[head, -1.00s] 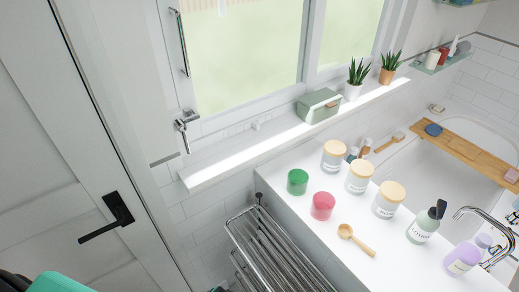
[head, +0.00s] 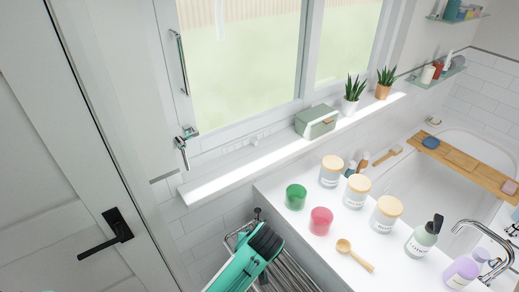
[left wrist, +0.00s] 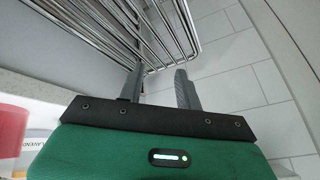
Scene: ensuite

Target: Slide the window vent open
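The window (head: 245,60) has a white frame above a white sill (head: 225,175). A pale strip with a small white knob (head: 254,141) runs along the bottom of the frame; it looks like the vent, but its slots are too small to tell how far open it stands. My left gripper (head: 267,238) is below the sill, over the towel rack and well apart from the knob. In the left wrist view its two grey fingers (left wrist: 158,80) are spread with nothing between them. My right gripper is not in view.
A chrome towel rack (head: 292,272) is under my left gripper; it also shows in the left wrist view (left wrist: 95,25). A green box (head: 316,121) and two potted plants stand on the sill. A green cup (head: 296,197), a pink cup (head: 321,221) and several jars stand on the ledge. A window handle (head: 181,62) is at left.

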